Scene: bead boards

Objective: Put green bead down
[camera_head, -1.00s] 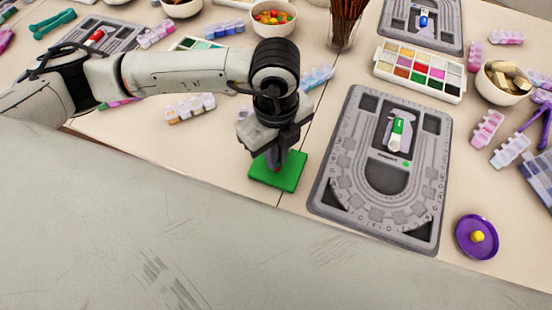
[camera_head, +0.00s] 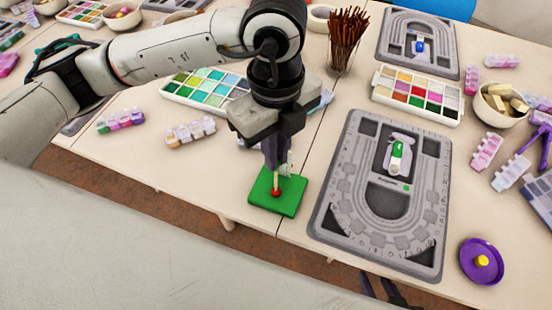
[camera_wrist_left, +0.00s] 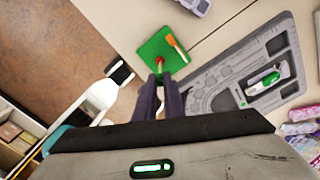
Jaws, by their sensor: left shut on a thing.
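My left gripper (camera_head: 274,166) is shut, fingers down, above a flat green square (camera_head: 286,204) near the table's front edge. A thin pale stick (camera_head: 276,179) shows below its fingertips, with a red ball (camera_head: 276,193) at the lower end, over the square. In the left wrist view, the fingers (camera_wrist_left: 164,80) point at the red ball (camera_wrist_left: 159,62). I cannot tell whether the ball touches the square. No separate green bead shows clearly. What looks like my right gripper (camera_head: 380,287) shows at the bottom, its dark fingers apart.
A grey bead board (camera_head: 330,190) lies right of the green square, with a green-and-white item (camera_head: 397,156) on it. A purple dish (camera_head: 467,266) holds a yellow knob. A colour tray (camera_head: 418,92) and a stick-filled jar (camera_head: 346,45) stand behind.

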